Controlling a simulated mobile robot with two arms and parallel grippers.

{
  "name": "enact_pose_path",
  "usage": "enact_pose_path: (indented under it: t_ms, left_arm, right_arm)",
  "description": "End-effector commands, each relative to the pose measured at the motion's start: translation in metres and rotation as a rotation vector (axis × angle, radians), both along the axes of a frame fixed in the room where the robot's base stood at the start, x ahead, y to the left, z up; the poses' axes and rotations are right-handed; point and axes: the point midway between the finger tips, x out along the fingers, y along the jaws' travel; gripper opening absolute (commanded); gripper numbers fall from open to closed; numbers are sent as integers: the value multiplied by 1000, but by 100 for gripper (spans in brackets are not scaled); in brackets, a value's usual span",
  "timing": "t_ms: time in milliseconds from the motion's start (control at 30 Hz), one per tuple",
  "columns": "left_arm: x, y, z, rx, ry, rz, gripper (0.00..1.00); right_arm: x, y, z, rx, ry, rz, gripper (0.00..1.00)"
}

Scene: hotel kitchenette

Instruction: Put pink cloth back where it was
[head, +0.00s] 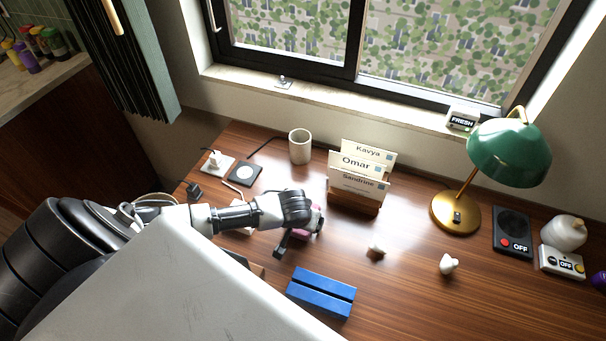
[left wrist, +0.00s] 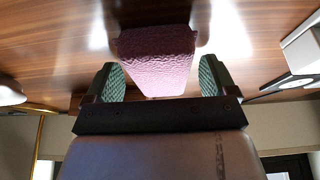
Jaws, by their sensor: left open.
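The pink cloth (left wrist: 157,62) has a crinkled surface and shows in the left wrist view between the two green-padded fingers of my left gripper (left wrist: 158,82). A gap shows between the cloth and each finger, at least at their near ends. In the head view my left gripper (head: 301,235) is low over the wooden desk, and only a little pink shows by its fingers; the hand hides most of the cloth. I cannot tell whether the cloth touches the desk. My right gripper is not in view.
A card holder with name cards (head: 358,184) stands just behind and right of the gripper. A blue grooved block (head: 321,292) lies in front. A cup (head: 300,146), green lamp (head: 509,153) and two small white pieces (head: 376,250) are on the desk. The front right desk is clear.

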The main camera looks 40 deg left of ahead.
Motion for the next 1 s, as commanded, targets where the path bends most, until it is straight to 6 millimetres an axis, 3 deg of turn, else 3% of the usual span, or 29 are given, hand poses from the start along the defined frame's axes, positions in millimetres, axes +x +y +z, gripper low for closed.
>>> enact_pose_path:
  t_ms: [267,700,1000]
  left_arm:
    - [-3,-1,13,-1,-1,0,86]
    - [-36,-9,92,0,-2,-1,86]
    - [-45,-11,114,-2,1,1,86]
  right_arm:
    - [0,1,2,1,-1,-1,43]
    - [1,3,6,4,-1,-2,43]
    - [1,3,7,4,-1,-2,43]
